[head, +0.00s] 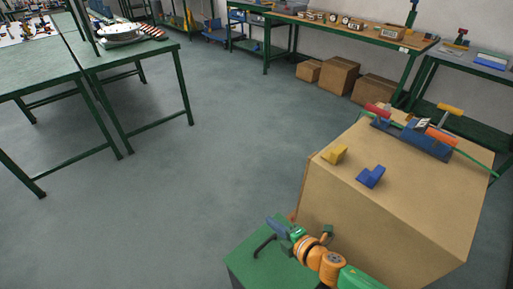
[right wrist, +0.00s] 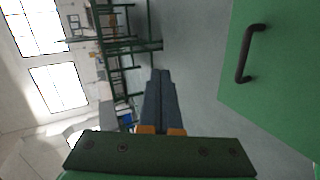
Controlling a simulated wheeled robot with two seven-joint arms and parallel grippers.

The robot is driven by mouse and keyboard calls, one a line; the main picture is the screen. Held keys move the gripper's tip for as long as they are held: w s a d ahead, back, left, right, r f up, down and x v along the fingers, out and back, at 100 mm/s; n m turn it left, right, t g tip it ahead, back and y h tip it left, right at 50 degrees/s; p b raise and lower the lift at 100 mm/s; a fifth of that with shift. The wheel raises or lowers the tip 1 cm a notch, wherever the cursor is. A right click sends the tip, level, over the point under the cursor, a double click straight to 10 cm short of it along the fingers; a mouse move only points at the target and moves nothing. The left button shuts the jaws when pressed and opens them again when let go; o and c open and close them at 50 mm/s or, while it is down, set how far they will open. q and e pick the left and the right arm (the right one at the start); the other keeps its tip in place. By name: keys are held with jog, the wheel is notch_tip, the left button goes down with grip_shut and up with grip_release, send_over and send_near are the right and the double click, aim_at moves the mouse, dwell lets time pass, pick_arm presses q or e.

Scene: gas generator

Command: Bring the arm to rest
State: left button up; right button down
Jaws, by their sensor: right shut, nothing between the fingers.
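My right gripper (head: 279,228) is in the lower middle of the head view, beside the green box with a black handle (head: 240,262). Its dark fingers show together and empty in the right wrist view (right wrist: 160,98). My orange and green right arm comes in from the bottom right. The green surface with its black handle (right wrist: 249,53) fills the right side of the wrist view. I cannot tell from these views whether the gripper touches it. My left gripper is out of view.
A brown box (head: 385,220) stands at the right, with a yellow piece (head: 335,154), a blue piece (head: 371,176) and a blue device with red and orange parts (head: 412,137) on top. Green tables (head: 40,70) stand at the left and the back. Cardboard boxes (head: 340,75) lie there. The middle floor is clear.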

jog(key=s+d+r+m+g+h, duration=0.1)
jog(key=s+d+m+g+h, duration=0.25)
jog(key=s+m, duration=0.75)
jog(key=s+d+m+g+h, duration=0.3)
jog(key=s+d+m+g, duration=0.15)
jog(key=s+m, duration=0.65)
notch_tip(320, 180, down, 14)
jog(key=s+p, duration=0.1)
jog(key=s+d+f+n+g+p, duration=0.1)
jog(key=s+d+f+g, duration=0.1)
jog(key=s+f, duration=0.8)
jog(key=s, duration=0.2)
jog(key=shift+s+d+f, duration=0.2)
jog(key=shift+s+d, duration=0.15)
jog(key=shift+d, duration=0.05)
jog(key=shift+h, duration=0.25)
